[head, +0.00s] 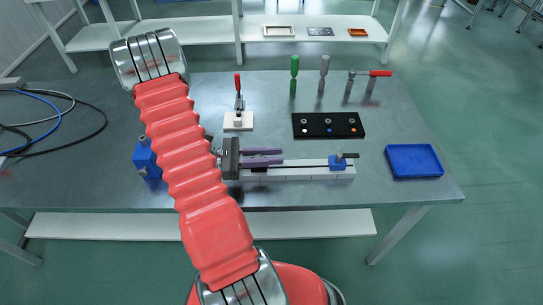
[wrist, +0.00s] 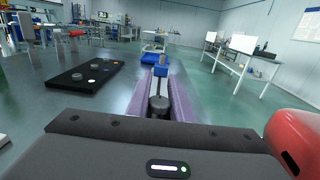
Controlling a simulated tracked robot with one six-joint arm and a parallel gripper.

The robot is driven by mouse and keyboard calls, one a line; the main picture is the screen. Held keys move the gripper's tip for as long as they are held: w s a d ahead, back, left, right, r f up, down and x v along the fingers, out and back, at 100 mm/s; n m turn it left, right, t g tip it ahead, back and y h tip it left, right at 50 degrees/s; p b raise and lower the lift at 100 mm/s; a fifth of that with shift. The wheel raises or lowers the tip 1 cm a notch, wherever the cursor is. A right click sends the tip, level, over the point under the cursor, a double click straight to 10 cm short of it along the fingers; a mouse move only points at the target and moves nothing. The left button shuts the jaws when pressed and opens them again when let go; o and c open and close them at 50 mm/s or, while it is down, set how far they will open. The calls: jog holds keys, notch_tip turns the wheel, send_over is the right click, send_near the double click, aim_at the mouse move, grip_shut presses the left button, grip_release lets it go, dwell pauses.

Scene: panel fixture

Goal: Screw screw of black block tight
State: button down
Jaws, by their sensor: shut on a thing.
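My gripper (head: 282,157), with two purple fingers, points right over a white rail (head: 310,174) on the table. In the wrist view the fingers (wrist: 160,85) run forward on both sides of a dark round piece (wrist: 158,103), and the gripper is shut on it. I cannot tell whether this piece is the screw. A blue clamp block (head: 337,162) with a dark lever sits on the rail beyond the fingertips. A black block (head: 309,132) with several round fittings lies flat behind the rail; it also shows at left in the wrist view (wrist: 66,82).
A blue tray (head: 414,161) lies at the right. A green-handled tool (head: 294,70), a grey-handled tool (head: 324,68) and red-handled tools (head: 380,73) stand behind the black block. A white-based toggle clamp (head: 238,122) stands near my arm. Cables (head: 55,125) lie at far left.

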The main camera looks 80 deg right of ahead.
jog(key=c, duration=1.6)
grip_release()
jog(key=shift+o, duration=0.2)
notch_tip(320, 180, up, 10)
jog(key=shift+f, duration=0.1)
